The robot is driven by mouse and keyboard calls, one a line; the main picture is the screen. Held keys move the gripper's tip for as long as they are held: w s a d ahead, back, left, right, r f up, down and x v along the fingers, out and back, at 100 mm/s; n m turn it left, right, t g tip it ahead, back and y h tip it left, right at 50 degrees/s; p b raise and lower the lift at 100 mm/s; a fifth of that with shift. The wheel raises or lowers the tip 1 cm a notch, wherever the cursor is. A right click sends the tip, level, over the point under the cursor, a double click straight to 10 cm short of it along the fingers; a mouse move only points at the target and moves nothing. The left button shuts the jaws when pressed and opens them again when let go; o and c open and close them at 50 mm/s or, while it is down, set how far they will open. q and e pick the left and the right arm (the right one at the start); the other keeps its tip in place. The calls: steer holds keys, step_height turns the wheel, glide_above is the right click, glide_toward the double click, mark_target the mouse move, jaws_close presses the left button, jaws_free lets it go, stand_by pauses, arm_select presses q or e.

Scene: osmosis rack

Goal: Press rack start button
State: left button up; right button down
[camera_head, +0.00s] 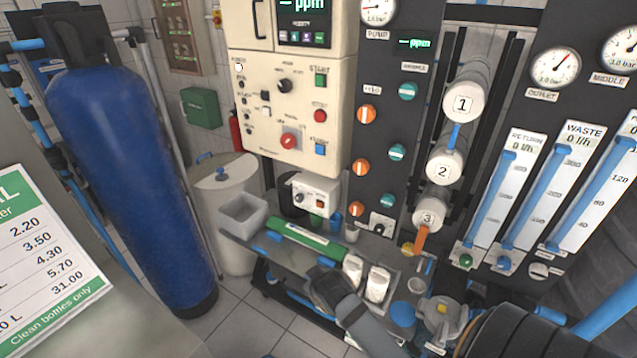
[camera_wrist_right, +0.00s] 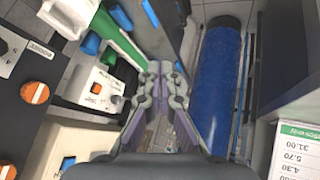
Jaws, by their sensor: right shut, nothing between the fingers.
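The cream control panel (camera_head: 262,100) stands upright at the centre of the head view. Its START label sits above a green button (camera_head: 320,81) near the right edge. A red button (camera_head: 320,115) and a blue button (camera_head: 320,149) are below it, with a larger red knob (camera_head: 289,141) to their left. In the right wrist view, my right gripper (camera_wrist_right: 160,68) is shut and empty, and the panel (camera_wrist_right: 85,138) shows at lower left. The green button is not discernible there. The gripper is apart from the panel's buttons. My left gripper is not in view.
A bench (camera_head: 262,250) below the panel carries a grey bin (camera_head: 243,213), a green tube (camera_head: 300,238) and a small white control box (camera_head: 316,193). A large blue tank (camera_head: 125,160) stands left. Flow gauges (camera_head: 503,200) line the right.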

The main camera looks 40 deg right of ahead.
mark_target(315, 85)
steer(key=w+d+r+t+h, duration=0.2)
steer(key=w+r+t, duration=0.2)
steer(key=r, duration=1)
steer(key=w+d+r+t+h, duration=0.2)
steer(key=w+r, duration=0.7)
steer(key=r, duration=0.5)
steer(key=w+d+r+t+h, duration=0.2)
steer(key=w+d+r+t, duration=0.2)
steer(key=r, duration=1)
steer(key=w+t, duration=0.2)
steer(key=shift+w+d+r, duration=0.15)
steer(key=shift+w+r, duration=0.25)
steer(key=shift+w+d+f+b, duration=0.1)
steer(key=shift+w+d, duration=0.45)
steer(key=shift+d, duration=0.8)
steer(key=shift+w+d+r+b, duration=0.1)
steer(key=shift+w+d, duration=0.5)
steer(key=shift+d, duration=0.8)
steer(key=shift+w+d+f+b, duration=0.1)
steer(key=shift+w+d, duration=0.45)
steer(key=shift+d, duration=0.8)
steer(key=shift+w+d, duration=0.15)
steer(key=shift+d, duration=0.25)
